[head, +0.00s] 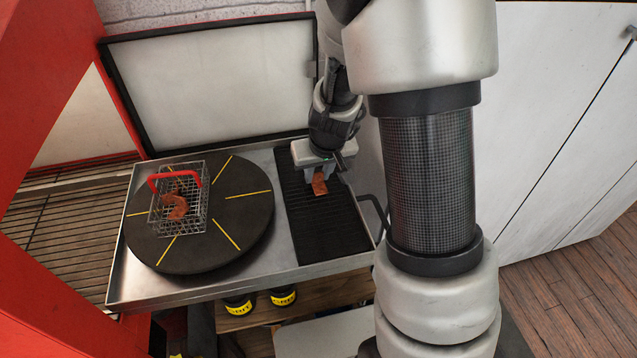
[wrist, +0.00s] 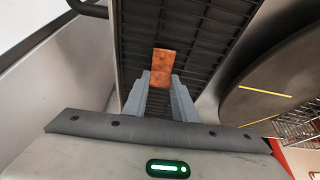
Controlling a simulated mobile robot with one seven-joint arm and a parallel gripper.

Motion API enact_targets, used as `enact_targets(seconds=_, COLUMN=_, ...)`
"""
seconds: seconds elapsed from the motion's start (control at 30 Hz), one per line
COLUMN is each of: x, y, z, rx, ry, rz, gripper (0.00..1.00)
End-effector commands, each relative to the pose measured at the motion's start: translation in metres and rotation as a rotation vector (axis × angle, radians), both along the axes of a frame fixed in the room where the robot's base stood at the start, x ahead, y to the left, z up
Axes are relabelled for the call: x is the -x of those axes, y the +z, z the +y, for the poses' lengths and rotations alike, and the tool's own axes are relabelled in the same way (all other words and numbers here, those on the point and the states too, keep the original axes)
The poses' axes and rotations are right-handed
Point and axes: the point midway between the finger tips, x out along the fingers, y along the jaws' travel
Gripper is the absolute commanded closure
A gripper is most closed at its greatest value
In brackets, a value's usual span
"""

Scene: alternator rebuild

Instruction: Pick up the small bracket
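The small bracket (head: 320,184) is a short orange-brown metal piece on the black ribbed mat (head: 325,229), near the mat's far part. It also shows in the wrist view (wrist: 162,58). My gripper (head: 319,175) points down at it. In the wrist view the two grey fingers (wrist: 161,80) stand apart, with the near end of the bracket between their tips. The far end sticks out beyond them. I cannot tell whether the fingers press on it or whether it is clear of the mat.
Left of the mat is a round black turntable (head: 200,242) with yellow lines. A wire basket (head: 198,216) with a red handle stands on it, holding orange-brown parts. A metal tray rim (head: 190,292) surrounds both. A white panel (head: 215,85) stands behind.

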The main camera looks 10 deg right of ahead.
Motion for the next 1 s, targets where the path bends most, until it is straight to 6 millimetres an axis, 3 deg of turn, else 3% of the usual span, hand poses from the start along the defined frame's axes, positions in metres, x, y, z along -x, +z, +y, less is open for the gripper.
enact_targets(seconds=0.1, x=0.000, y=0.000, z=0.000, rx=0.000, ry=0.000, rz=0.000, gripper=0.99)
enact_targets(seconds=0.37, x=0.000, y=0.006, z=0.000, rx=0.001, ry=0.002, rz=-0.001, gripper=0.99)
enact_targets(seconds=0.73, x=-0.001, y=0.076, z=0.001, rx=0.000, ry=0.002, rz=-0.005, gripper=0.99)
enact_targets(seconds=1.0, x=0.000, y=0.100, z=0.000, rx=0.000, ry=0.000, rz=-0.001, gripper=0.99)
